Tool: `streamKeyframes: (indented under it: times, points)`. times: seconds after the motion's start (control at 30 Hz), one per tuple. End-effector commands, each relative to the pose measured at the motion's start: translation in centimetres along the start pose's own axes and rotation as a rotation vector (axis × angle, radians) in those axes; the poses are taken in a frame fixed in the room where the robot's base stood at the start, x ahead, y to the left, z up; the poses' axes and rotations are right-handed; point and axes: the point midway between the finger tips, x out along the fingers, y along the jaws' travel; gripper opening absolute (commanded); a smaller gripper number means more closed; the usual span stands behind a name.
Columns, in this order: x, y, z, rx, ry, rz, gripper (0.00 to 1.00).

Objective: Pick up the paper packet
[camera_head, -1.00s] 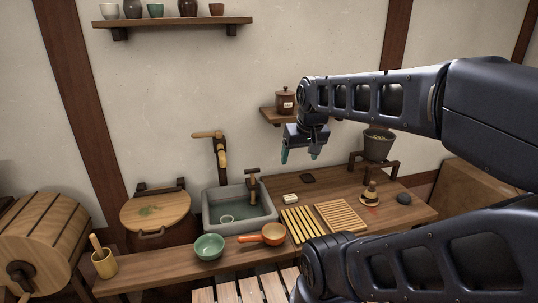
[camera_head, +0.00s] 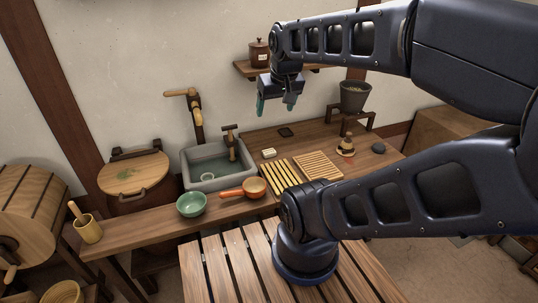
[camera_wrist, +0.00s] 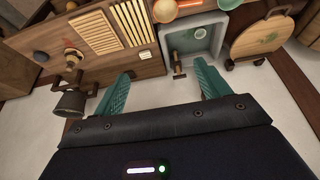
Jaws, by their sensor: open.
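No object is clearly recognisable as a paper packet. A small cream block (camera_head: 268,153) lies on the counter just right of the sink, and I cannot tell whether it is the packet.
The counter (camera_head: 236,207) holds a stone sink (camera_head: 185,180), green bowl (camera_head: 191,204), orange pan (camera_head: 254,187), slatted wooden racks (camera_head: 318,166) and dark stone (camera_head: 378,148). A bucket (camera_head: 354,96) stands back right. A wall shelf (camera_head: 243,71) is behind my gripper. A slatted bench (camera_head: 215,270) is in front.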

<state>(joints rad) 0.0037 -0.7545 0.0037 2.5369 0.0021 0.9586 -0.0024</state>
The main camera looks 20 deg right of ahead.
Motion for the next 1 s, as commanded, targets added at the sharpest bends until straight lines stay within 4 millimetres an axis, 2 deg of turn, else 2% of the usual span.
streamKeyframes:
  times: [0.47,0.53,0.8,1.0]
  points:
    - [0.0,0.0,0.0,0.0,0.0,0.0,0.75]
    - [0.0,0.0,0.0,0.0,0.0,0.0,0.69]
    - [0.0,0.0,0.0,0.002,0.0,0.0,0.69]
    - [0.8,0.4,-1.7,0.065,-0.02,0.01,0.69]
